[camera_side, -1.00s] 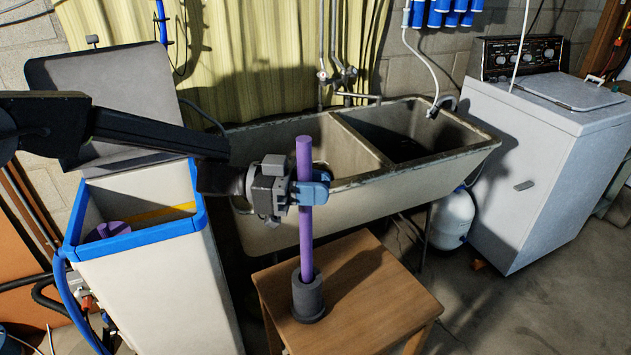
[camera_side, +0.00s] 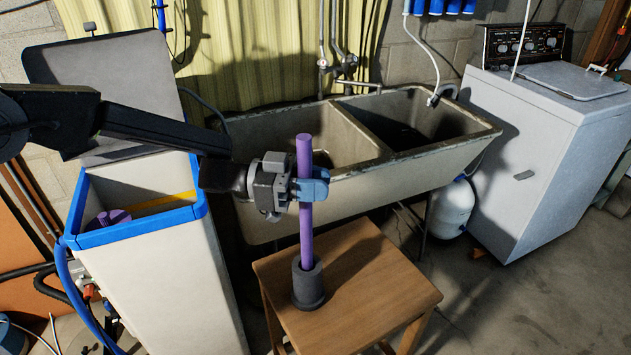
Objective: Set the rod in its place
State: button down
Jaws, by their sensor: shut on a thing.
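The rod (camera_side: 306,235) is long, purple and upright. My gripper (camera_side: 308,187) is shut around its upper part, with blue fingers, and a short length of rod sticks out above. The rod's lower end goes down into the opening of a dark grey holder (camera_side: 308,288), so its tip is hidden. I cannot tell how deep it sits. The holder stands on a wooden stool (camera_side: 375,285). At the left, a cream bin with a blue rim (camera_side: 140,232) has purple pieces (camera_side: 108,218) showing inside it.
A grey lid panel (camera_side: 100,85) stands behind the bin. A double laundry sink (camera_side: 400,165) is close behind the stool. A washing machine (camera_side: 540,140) and a white tank (camera_side: 453,208) are at the right. The stool's right side is bare.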

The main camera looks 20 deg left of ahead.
jog(key=c, duration=0.9)
grip_release()
jog(key=shift+o, duration=0.2)
jog(key=v, duration=1.3)
jog(key=shift+s+a, duration=0.15)
jog(key=shift+a, duration=0.25)
